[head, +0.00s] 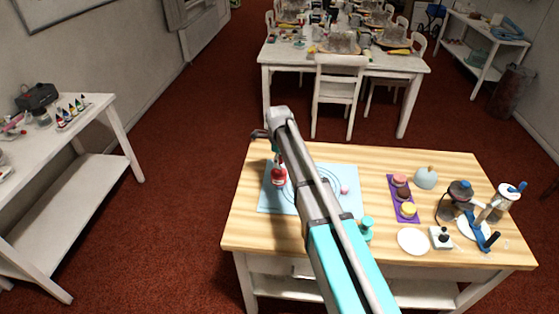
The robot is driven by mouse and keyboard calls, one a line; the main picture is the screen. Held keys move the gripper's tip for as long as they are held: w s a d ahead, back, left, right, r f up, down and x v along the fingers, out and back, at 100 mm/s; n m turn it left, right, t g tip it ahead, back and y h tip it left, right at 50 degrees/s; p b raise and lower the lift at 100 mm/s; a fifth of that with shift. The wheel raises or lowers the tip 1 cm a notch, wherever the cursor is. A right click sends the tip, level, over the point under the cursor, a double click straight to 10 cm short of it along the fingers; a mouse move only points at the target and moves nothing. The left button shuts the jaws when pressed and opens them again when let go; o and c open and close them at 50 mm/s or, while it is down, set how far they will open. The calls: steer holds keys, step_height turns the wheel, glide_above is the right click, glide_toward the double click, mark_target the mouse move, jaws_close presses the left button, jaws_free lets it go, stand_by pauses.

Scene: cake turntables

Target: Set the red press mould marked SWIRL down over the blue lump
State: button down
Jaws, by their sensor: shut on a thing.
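The red press mould (279,176) is over the left part of the light blue mat (268,204). It has a pale mark on its side, too small to read. My gripper (276,161) is shut on the top of the mould, with the mould hanging below it. I cannot tell whether the mould is touching the mat. I cannot make out a blue lump; my arm covers the middle of the mat. A small pink lump (344,189) lies on the mat, right of my arm.
A teal mould-like piece (366,223) stands near the mat's lower right corner. Further right are a purple tray (408,212) with several cakes, a white plate (412,241), a pale blue dome (426,177) and blue-handled equipment (480,235). The table's left edge is clear.

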steer(key=shift+f+b, duration=1.85)
steer(key=shift+f, duration=0.05)
steer(key=shift+c, duration=0.2)
jaws_free()
steer(key=shift+o, duration=0.2)
steer(key=shift+r, duration=0.2)
steer(key=shift+r+p, duration=3.35)
steer(key=shift+p, duration=0.2)
